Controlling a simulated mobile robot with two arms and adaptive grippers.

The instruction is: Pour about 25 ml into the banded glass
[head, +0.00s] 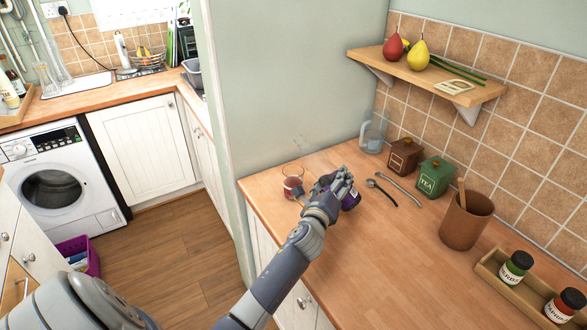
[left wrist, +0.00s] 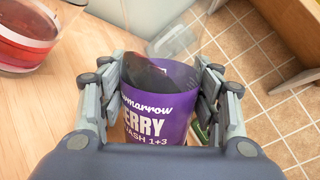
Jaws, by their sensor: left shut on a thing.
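A clear glass (head: 292,186) with red liquid stands near the left edge of the wooden counter. A glass with red liquid also shows at the upper left of the left wrist view (left wrist: 28,38); I cannot make out its bands clearly. My left gripper (head: 334,188) is shut on a purple-labelled squash bottle (head: 350,199), just right of the glass. In the left wrist view, the fingers grip both sides of the bottle (left wrist: 160,122), with dark contents showing above its label. The hand hides much of the bottle in the head view, so its exact tilt and mouth are unclear. My right gripper is out of view.
A clear jug (head: 373,132), a brown canister (head: 404,157) and a green tea canister (head: 434,178) stand along the tiled wall. Spoons (head: 391,188) lie in front. A brown pot (head: 466,220) and a jar tray (head: 510,287) are at right. The front counter is clear.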

